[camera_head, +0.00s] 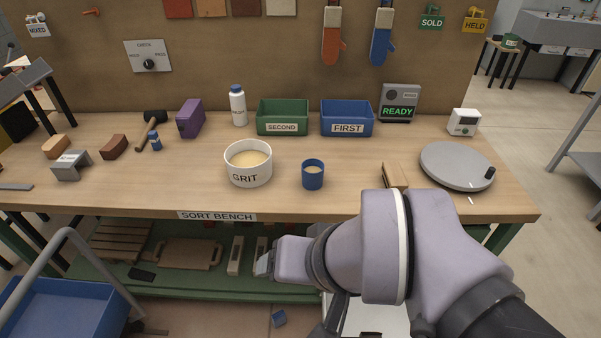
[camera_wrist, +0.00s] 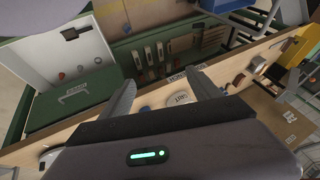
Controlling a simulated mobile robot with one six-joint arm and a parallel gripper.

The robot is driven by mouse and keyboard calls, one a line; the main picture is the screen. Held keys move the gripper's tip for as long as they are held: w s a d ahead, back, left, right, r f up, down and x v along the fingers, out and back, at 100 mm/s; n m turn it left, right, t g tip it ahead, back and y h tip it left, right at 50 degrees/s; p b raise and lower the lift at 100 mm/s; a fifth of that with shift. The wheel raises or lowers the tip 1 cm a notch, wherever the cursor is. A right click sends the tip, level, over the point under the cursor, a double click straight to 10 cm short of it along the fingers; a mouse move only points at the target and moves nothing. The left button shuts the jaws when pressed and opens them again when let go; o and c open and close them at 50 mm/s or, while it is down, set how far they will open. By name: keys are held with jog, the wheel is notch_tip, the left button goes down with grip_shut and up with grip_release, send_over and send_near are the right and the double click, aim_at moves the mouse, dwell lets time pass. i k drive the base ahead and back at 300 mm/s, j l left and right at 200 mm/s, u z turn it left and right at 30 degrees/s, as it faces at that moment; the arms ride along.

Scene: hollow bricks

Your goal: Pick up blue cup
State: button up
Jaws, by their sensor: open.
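The blue cup (camera_head: 312,178) stands upright on the wooden sort bench (camera_head: 400,205), near its front edge, with something pale tan inside. It stands just right of a white tub marked GRIT (camera_head: 248,178) and apart from it. My gripper (camera_head: 265,263) is below and in front of the bench edge, lower left of the cup and not touching it. In the wrist view my gripper (camera_wrist: 165,88) shows two spread fingers with nothing held between them.
Behind the cup are a green SECOND bin (camera_head: 282,118) and a blue FIRST bin (camera_head: 347,119). A brush-like block (camera_head: 395,175) and a grey round turntable (camera_head: 455,166) lie to the right. A lower green shelf (camera_head: 200,288) holds boards. The bench just right of the cup is clear.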

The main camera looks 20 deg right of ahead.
aim_at(313, 169)
jog(key=i+j+z, duration=0.2)
jog(key=z, duration=0.3)
jog(key=i+j+z, duration=0.1)
jog(key=j+z, duration=0.4)
jog(key=i+j+z, duration=0.1)
jog(key=j+z, duration=0.2)
jog(key=z, duration=0.2)
jog(key=j+z, duration=0.35)
jog(key=z, duration=0.15)
jog(key=k+j+z, duration=0.1)
jog(key=j+z, duration=0.9)
jog(key=i+l, duration=0.05)
jog(key=l, duration=0.05)
